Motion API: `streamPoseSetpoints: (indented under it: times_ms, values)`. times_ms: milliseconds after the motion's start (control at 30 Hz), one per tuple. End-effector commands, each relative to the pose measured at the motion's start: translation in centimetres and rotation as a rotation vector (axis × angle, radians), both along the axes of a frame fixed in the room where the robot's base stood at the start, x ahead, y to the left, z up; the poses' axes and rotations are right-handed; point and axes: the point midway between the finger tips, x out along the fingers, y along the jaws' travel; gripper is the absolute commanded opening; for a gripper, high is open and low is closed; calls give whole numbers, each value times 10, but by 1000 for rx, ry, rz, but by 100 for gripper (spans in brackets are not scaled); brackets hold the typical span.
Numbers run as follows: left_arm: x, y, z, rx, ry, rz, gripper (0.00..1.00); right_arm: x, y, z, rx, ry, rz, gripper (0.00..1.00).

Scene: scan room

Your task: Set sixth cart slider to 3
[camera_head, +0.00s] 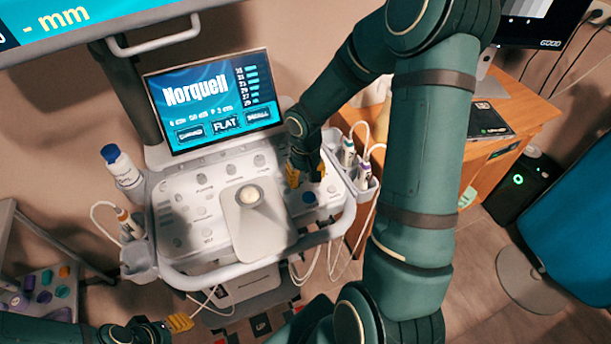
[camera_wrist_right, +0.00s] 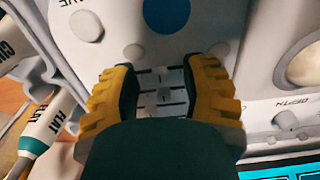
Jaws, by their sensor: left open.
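The ultrasound cart's control panel (camera_head: 190,210) lies below its screen. My right gripper (camera_head: 306,173) is over the panel's right side. In the right wrist view the yellow fingers of this gripper (camera_wrist_right: 163,92) stand apart, with a patch of short dark slider tracks (camera_wrist_right: 165,78) and small pale knobs showing between them. I see no knob pinched; part of the slider patch is hidden by the fingers and the dark gripper body. I cannot tell which slider is the sixth or read its setting. My left gripper (camera_head: 180,322) is open and empty at the lower left, away from the panel.
The cart screen (camera_head: 213,104) reads "Norquell". A blue round button (camera_wrist_right: 167,14) is near the sliders. Labelled probes (camera_head: 348,152) stand in a holder at the panel's right edge. A trackball (camera_head: 250,195) is mid-panel. A wooden desk (camera_head: 500,150) stands at right.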

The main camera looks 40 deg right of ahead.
Motion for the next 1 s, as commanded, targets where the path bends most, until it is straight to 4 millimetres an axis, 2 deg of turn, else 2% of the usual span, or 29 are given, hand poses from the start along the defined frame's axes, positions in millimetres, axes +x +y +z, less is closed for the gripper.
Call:
streamPoseSetpoints:
  times_ms: [33,100,133,333,600,900,933,1000]
  values:
    - [0,0,0,0,0,0,47,0,0,0,0,0,0,27]
    - [0,0,0,0,0,0,47,0,0,0,0,0,0,2]
    - [0,0,0,0,0,0,47,0,0,0,0,0,0,0]
    - [0,0,1,0,-1,0,47,-1,-3,1,0,1,-2,0]
    - [3,1,13,2,-6,6,47,-12,-40,1,0,0,-3,0]
    - [3,1,12,2,-7,6,47,-14,-44,0,-3,0,-2,0]
    - [3,1,12,2,-7,6,47,-14,-44,0,-3,0,-2,21]
    - [3,1,12,2,-7,6,47,-14,-44,0,-3,1,-3,45]
